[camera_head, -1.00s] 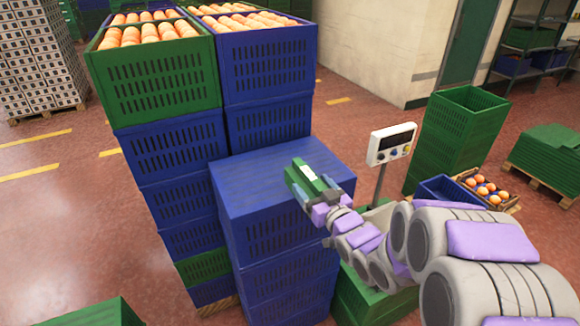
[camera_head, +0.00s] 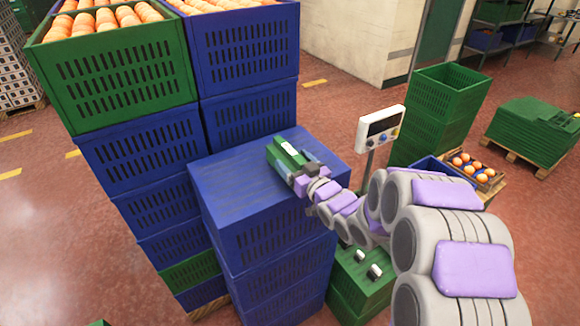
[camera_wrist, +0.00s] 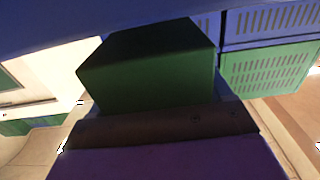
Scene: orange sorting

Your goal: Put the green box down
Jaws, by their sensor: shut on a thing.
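The green box (camera_head: 287,155), small with a white patch on top, is held at the end of my arm over the blue stack top (camera_head: 225,185) in the head view. It also fills the middle of the wrist view (camera_wrist: 150,75). My gripper (camera_head: 296,165) is shut on the green box. The box appears at or just above the blue top; I cannot tell whether it touches. The box's underside is hidden in the head view.
Taller stacks hold a green crate (camera_head: 115,75) and a blue crate (camera_head: 243,45), both filled with oranges, behind the blue top. A scale display (camera_head: 381,128) stands to the right. The blue top's left part is clear.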

